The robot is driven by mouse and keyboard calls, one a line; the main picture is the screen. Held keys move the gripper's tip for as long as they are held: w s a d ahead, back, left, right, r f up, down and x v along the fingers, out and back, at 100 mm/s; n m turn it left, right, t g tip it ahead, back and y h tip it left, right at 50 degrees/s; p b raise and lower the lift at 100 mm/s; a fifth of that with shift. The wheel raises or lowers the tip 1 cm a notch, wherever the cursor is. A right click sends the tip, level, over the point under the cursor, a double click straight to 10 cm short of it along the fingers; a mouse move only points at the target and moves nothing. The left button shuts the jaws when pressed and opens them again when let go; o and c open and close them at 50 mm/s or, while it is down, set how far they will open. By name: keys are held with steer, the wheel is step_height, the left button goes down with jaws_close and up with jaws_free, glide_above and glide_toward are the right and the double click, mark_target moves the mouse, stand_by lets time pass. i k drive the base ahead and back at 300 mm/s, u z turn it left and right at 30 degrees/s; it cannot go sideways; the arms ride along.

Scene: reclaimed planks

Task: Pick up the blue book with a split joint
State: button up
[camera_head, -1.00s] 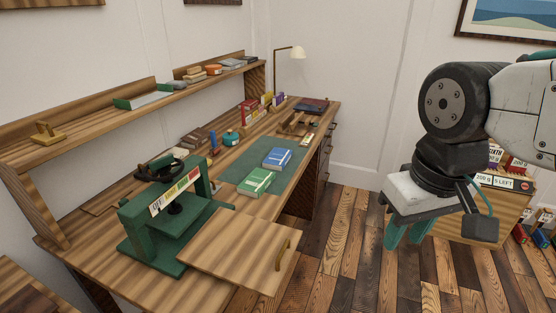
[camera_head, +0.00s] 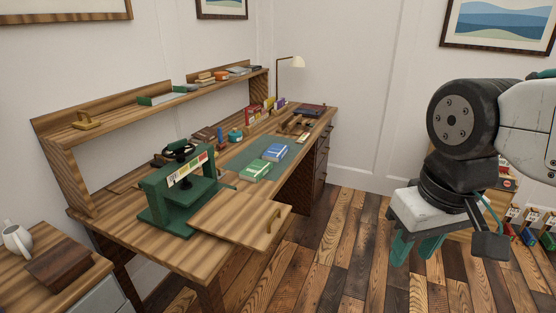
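A blue book (camera_head: 276,152) lies flat on the green mat (camera_head: 237,159) on the wooden desk. A green book (camera_head: 255,170) lies just in front of it on the mat, to its lower left. Whether the blue book's joint is split is too small to tell. My gripper (camera_head: 415,249) hangs at the right over the floor, well away from the desk. Its two green fingers point down and stand apart, with nothing seen between them.
A green press (camera_head: 168,205) stands at the desk's near end, beside a wooden board (camera_head: 238,226) with a handle that juts out in front. A shelf (camera_head: 160,97) runs above the desk. A side cabinet (camera_head: 66,278) stands at lower left. Bare plank floor (camera_head: 330,255) lies between desk and gripper.

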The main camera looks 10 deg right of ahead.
mark_target(276, 152)
steer(key=z, duration=0.65)
steer(key=i, duration=0.85)
steer(key=z, duration=0.7)
steer(key=i, duration=1.2)
steer(key=u, duration=0.6)
steer(key=i, duration=0.9)
steer(key=u, duration=1.2)
steer(key=i, duration=0.3)
steer(key=u, duration=0.2)
